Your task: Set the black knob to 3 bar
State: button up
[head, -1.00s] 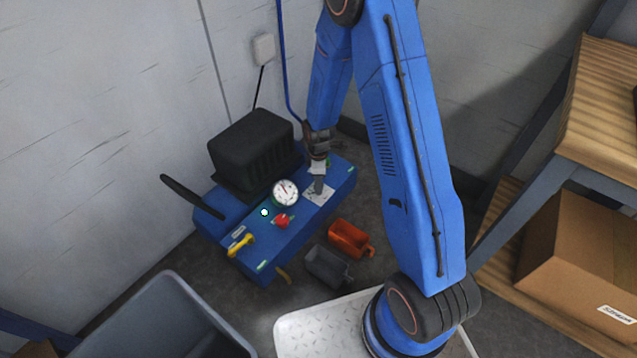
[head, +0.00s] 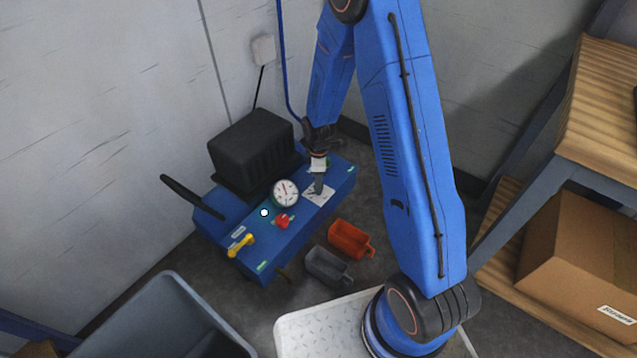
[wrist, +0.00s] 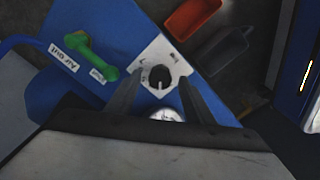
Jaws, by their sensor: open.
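The black knob (wrist: 159,77) sits on a white scale plate (wrist: 150,60) on the blue compressor unit. Its white pointer mark points toward the bottom of the wrist view; the scale figures are too small to read. My gripper (wrist: 161,82) is open, with one finger on each side of the knob in that view. I cannot tell whether the fingers touch it. In the head view my gripper (head: 318,188) is over the white plate (head: 322,197) and hides the knob. A round white gauge (head: 285,193) stands beside the plate; its reading is too small to tell.
A red knob (head: 283,221) and a yellow handle (head: 241,245) are on the blue unit. A green handle (wrist: 104,58) is near the plate. Orange (head: 350,239) and grey (head: 328,268) scoops lie on the floor. A black ribbed block (head: 250,148) stands behind.

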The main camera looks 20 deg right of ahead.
notch_tip(320, 180, up, 16)
dwell(0.5)
jog(key=shift+r, duration=0.1)
jog(key=s+d+r+m+t, duration=0.1)
jog(key=s+d+r+m, duration=0.15)
jog(key=s+r, duration=0.55)
jog(key=s+d+r+m+t, duration=0.1)
jog(key=s+r+m, duration=0.35)
jog(key=r, duration=0.55)
jog(key=s+d+r+m+t, duration=0.1)
jog(key=s+r+m, duration=0.2)
jog(key=s, duration=0.7)
jog(key=s+d+r+m+t, duration=0.1)
jog(key=s+d+r+m, duration=0.1)
jog(key=s, duration=0.8)
jog(key=r+m, duration=0.1)
jog(key=m, duration=0.1)
jog(key=shift+s+r+m+t, duration=0.15)
jog(key=shift+s+m+t, duration=0.15)
jog(key=shift+t, duration=0.1)
